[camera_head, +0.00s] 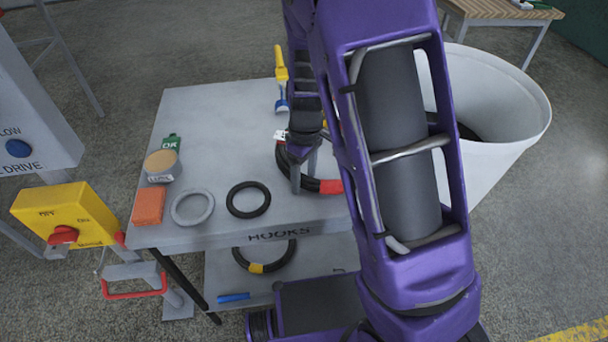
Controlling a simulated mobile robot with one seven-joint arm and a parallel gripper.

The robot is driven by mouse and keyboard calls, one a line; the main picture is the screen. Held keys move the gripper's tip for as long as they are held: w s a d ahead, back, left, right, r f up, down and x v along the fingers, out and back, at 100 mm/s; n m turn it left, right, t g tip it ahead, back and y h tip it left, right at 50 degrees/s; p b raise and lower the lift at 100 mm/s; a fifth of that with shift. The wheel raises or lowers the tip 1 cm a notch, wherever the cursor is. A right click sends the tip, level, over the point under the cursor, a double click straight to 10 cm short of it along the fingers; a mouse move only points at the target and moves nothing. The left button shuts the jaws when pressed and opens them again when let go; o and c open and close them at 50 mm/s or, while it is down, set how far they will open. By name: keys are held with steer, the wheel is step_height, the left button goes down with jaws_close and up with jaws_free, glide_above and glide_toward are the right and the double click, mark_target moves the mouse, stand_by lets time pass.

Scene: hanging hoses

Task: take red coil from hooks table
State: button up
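The coil with the red band (331,187) is a black ring of hose on the right part of the grey table marked HOOKS (222,108). My arm hides its right side. A white tag (280,135) shows at its upper left. My gripper (304,176) points down over this coil, with its fingers apart. One finger overlaps the coil's lower left in the picture. I cannot tell whether the fingers touch the hose.
A plain black ring (248,199), a grey ring (192,207), an orange block (148,206) and a tan-topped can (161,165) stand left. A yellow-banded coil (263,267) lies on the lower shelf. A white bin (500,120) stands right.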

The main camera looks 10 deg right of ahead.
jaws_close()
stand_by(1.1)
stand_by(0.4)
stand_by(1.8)
